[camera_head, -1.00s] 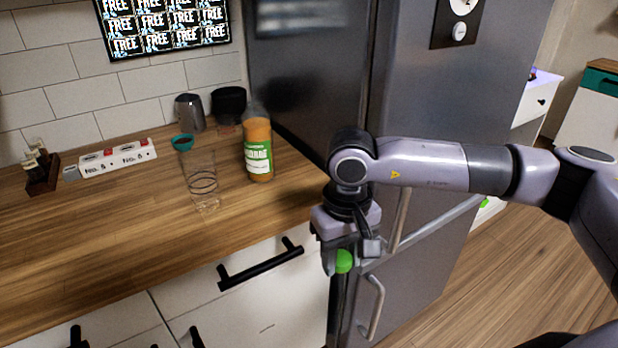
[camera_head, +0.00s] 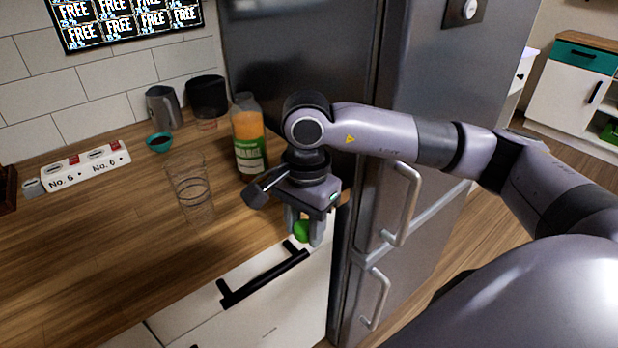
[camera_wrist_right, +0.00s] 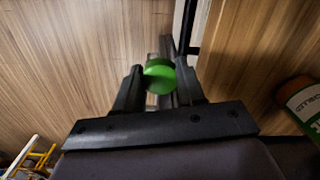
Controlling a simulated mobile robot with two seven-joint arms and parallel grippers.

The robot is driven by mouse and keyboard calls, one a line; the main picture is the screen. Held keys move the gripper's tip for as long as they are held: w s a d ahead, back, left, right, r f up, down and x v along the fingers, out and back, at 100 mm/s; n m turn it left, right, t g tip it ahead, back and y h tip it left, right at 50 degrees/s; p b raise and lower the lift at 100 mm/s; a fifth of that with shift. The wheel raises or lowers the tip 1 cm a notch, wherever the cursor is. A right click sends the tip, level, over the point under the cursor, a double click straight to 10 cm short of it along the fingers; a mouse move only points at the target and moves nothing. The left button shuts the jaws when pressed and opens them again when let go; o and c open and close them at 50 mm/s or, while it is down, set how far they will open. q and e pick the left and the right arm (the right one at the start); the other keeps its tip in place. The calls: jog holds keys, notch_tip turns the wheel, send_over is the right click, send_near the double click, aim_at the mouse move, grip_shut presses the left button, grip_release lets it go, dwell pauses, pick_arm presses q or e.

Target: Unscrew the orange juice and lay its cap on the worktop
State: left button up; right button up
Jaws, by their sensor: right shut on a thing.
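The orange juice bottle (camera_head: 249,140) stands upright on the worktop (camera_head: 110,240), near the fridge, with its top bare. Part of its label (camera_wrist_right: 303,105) shows at the right edge of the right wrist view. My right gripper (camera_head: 304,236) is shut on the green cap (camera_head: 301,231), which is apart from the bottle. The cap also shows between the fingers in the right wrist view (camera_wrist_right: 159,76). The gripper is in front of the bottle, by the worktop's front edge above the drawer. My left gripper is not in view.
A clear glass (camera_head: 191,190) stands left of the bottle. Behind are a teal bowl (camera_head: 159,142), a steel jug (camera_head: 163,106) and a dark container (camera_head: 207,93). The fridge (camera_head: 290,50) rises at right. The worktop's front left is clear.

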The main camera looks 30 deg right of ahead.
jog(key=m, duration=0.2)
jog(key=d+m, duration=0.1)
jog(key=m, duration=0.3)
jog(key=shift+s+d+r+m, duration=0.25)
jog(key=shift+d+m, duration=0.05)
jog(key=s+d+r+m, duration=0.15)
jog(key=d+m, duration=0.35)
jog(key=m, duration=1.2)
jog(key=w+d+p, duration=0.1)
jog(key=w, duration=0.4)
jog(key=w+d+p, duration=0.1)
jog(key=w+d, duration=0.1)
jog(key=w, duration=0.4)
jog(key=w+d+p, duration=0.1)
jog(key=w, duration=0.5)
jog(key=shift+w+d+f, duration=0.1)
jog(key=shift+d, duration=0.15)
notch_tip(320, 180, down, 3)
jog(key=shift+r+p, duration=0.1)
jog(key=shift+p, duration=0.45)
jog(key=shift+f, duration=0.35)
jog(key=shift+f, duration=0.1)
